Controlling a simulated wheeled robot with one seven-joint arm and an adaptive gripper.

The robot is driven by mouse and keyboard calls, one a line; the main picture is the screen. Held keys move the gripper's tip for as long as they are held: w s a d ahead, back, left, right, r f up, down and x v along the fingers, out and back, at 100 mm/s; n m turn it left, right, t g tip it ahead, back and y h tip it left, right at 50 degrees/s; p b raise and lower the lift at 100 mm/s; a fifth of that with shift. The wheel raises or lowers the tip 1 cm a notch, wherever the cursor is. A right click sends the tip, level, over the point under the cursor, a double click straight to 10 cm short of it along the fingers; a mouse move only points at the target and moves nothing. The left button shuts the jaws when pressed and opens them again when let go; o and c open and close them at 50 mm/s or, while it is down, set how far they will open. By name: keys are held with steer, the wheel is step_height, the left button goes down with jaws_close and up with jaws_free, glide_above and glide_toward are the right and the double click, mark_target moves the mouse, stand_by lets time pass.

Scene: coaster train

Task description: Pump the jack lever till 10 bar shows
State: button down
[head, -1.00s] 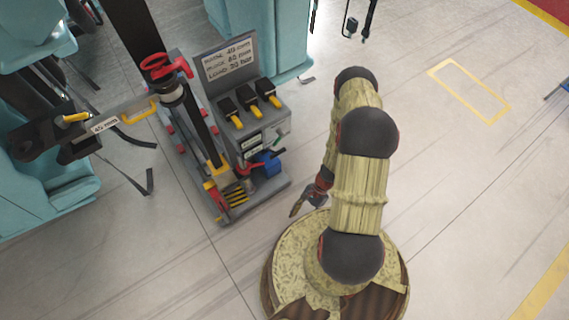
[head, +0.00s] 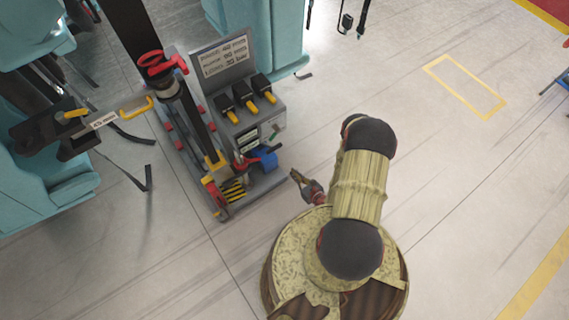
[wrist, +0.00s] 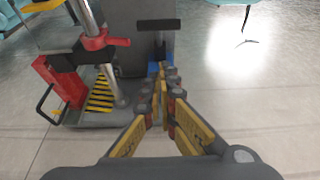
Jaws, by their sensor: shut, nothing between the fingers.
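A blue pump body (head: 263,158) sits on the right side of the grey jack stand, with a dark lever (head: 272,149) sticking out above it. In the wrist view a black T-shaped bar (wrist: 158,24) stands straight ahead, just beyond my fingers, with blue (wrist: 154,68) below it partly hidden by them. My gripper (head: 295,175) is shut and empty, to the right of the pump and apart from it. It fills the middle of the wrist view (wrist: 163,78). Small displays (head: 248,140) sit on the grey box; I cannot read a pressure.
The jack's red collar and handle (head: 160,64) are on the column at left. Several black, yellow-tipped levers (head: 245,95) sit on the box below a lettered sign (head: 223,58). Yellow-black striped plate (wrist: 100,95) lies at the base. Open floor (head: 450,170) lies to the right.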

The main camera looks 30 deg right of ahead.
steer(key=w+r+b+x, duration=0.1)
steer(key=b+x, duration=0.3)
steer(key=x, duration=0.8)
steer(key=shift+w+r, duration=0.25)
steer(key=shift+r, duration=0.4)
steer(key=shift+r, duration=0.1)
